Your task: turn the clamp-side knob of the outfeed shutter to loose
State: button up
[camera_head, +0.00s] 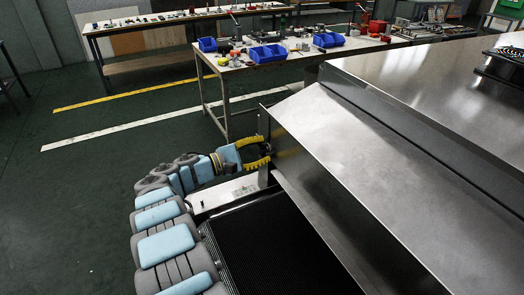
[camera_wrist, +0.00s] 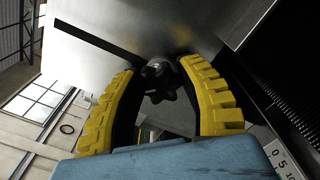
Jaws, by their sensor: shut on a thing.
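A dark lobed knob (camera_wrist: 160,88) sits on the metal face of the outfeed shutter (camera_wrist: 190,35) in the wrist view. My gripper (camera_wrist: 160,72) has its two yellow-padded fingers on either side of the knob, closed on it. In the head view my gripper (camera_head: 264,152) reaches the left end of the shutter housing (camera_head: 300,165), and the knob is mostly hidden there by the fingers. A dark slot (camera_wrist: 100,42) runs through the metal plate up and left of the knob. The knob's turn position cannot be told.
A black ribbed conveyor belt (camera_head: 262,250) lies below the housing, next to my arm. A scale with numbers (camera_wrist: 283,160) shows at the wrist view's lower right. A workbench with blue bins (camera_head: 268,53) stands behind.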

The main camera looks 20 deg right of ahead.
dwell(0.5)
jog(key=o, duration=1.2)
jog(key=a, duration=0.8)
jog(key=s+a, duration=0.1)
jog(key=a, duration=0.3)
jog(key=shift+s, duration=0.1)
